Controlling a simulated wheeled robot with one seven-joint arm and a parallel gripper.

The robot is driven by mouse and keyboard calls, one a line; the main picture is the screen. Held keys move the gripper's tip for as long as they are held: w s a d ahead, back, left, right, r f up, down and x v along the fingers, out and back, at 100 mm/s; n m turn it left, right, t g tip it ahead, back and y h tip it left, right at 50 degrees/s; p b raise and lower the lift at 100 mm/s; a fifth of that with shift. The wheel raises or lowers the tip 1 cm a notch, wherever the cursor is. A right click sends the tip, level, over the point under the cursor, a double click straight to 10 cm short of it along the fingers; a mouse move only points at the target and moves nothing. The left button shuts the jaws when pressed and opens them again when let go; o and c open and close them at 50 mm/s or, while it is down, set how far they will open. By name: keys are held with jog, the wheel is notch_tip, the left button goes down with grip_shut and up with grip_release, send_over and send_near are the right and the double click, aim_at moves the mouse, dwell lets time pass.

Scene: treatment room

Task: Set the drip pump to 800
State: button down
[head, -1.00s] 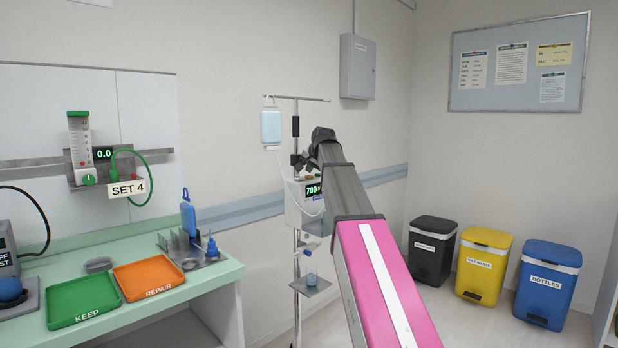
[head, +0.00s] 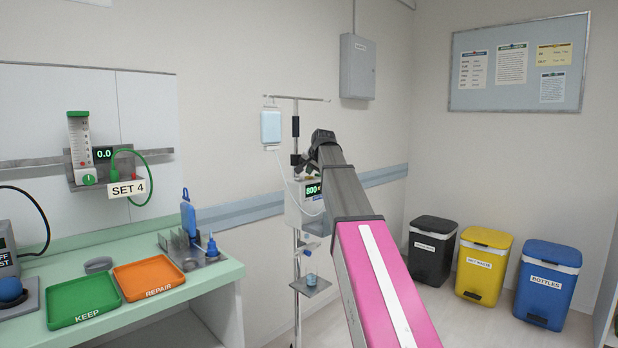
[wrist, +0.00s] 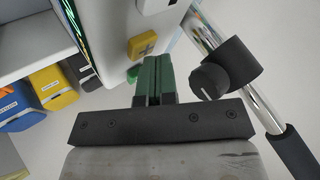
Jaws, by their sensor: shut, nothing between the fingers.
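The drip pump (head: 293,214) is a pale box on the pole at mid-view, partly hidden by my arm. Its dark display (head: 312,189) reads 800 in green digits. In the wrist view the pump's pale body (wrist: 107,25) fills the upper left, with its lit display edge-on. A yellow button (wrist: 142,43) and a green button (wrist: 133,73) stick out from its face. My gripper (wrist: 153,58) is shut and empty, its green fingertips beside the two buttons. I cannot tell whether they touch either one.
The drip pole (head: 296,262) carries a pale blue bag (head: 271,127) with a thin tube. In the wrist view a black clamp knob (wrist: 210,82) sits close to the right of my fingers. A bench with trays stands left; several bins stand right.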

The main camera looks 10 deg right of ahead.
dwell(0.5)
jog(key=shift+r, duration=0.85)
jog(key=shift+r, duration=0.1)
jog(key=shift+r, duration=2.4)
jog(key=shift+s, duration=0.15)
